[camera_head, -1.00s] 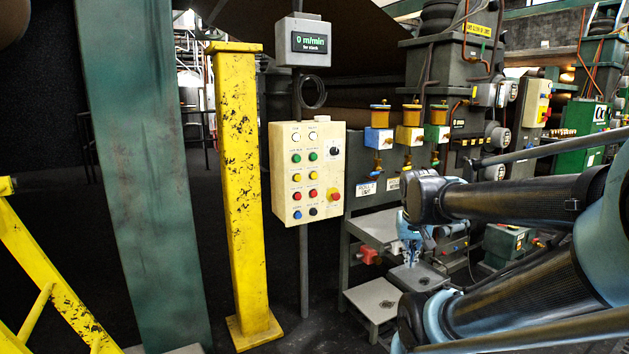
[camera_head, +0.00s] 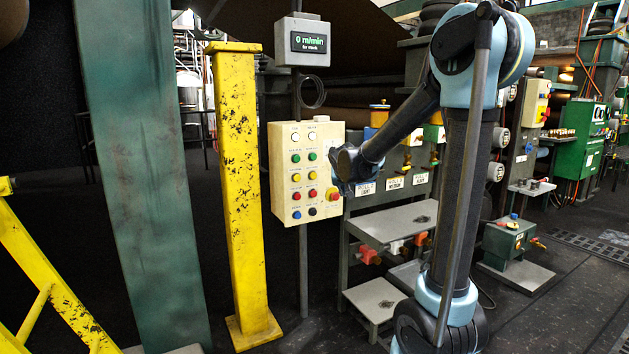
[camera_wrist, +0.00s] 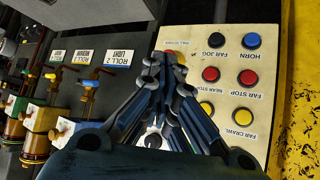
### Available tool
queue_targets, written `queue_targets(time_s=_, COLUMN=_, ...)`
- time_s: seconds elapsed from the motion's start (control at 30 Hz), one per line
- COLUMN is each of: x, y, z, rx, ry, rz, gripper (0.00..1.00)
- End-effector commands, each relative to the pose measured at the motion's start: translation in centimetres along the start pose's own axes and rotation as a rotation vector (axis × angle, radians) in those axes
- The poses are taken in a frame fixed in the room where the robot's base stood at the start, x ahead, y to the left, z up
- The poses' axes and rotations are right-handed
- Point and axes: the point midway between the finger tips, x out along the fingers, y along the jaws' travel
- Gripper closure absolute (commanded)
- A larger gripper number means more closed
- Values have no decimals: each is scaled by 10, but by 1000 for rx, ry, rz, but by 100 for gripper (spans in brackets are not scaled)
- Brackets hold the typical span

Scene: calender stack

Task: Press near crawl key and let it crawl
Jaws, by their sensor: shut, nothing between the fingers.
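The cream control panel (camera_head: 281,168) has rows of coloured buttons, and its labels are upside down in the wrist view. Two yellow buttons sit side by side in the head view. In the wrist view one is labelled FAR CRAWL (camera_wrist: 243,116). The other yellow button (camera_wrist: 207,107), apparently near crawl, is beside my fingers, its own label hidden. My gripper (camera_wrist: 168,75) is shut and empty in front of the panel. In the head view my gripper (camera_head: 347,187) is beside the panel's right edge, its fingertips unclear. Contact with a button cannot be seen. The display (camera_head: 310,43) reads 0 m/min.
A yellow post (camera_head: 240,190) stands left of the panel. A red stop knob (camera_head: 333,195) on a yellow base is at the panel's right edge. Grey shelves (camera_head: 385,228) and labelled valve stations (camera_head: 413,180) are to the right. Dark floor lies below.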

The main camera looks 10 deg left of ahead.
Motion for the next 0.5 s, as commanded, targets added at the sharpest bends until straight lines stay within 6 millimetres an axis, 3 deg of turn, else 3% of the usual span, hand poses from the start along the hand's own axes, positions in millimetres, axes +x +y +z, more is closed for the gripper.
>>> queue_targets(time_s=0.1, x=19, y=-30, z=-16, rx=-3, ry=44, rz=-26, gripper=100)
queue_targets(time_s=0.2, x=29, y=-47, z=-23, rx=-1, ry=69, rz=-40, gripper=100)
queue_targets(time_s=0.5, x=36, y=-60, z=-29, rx=1, ry=89, rz=-52, gripper=100)
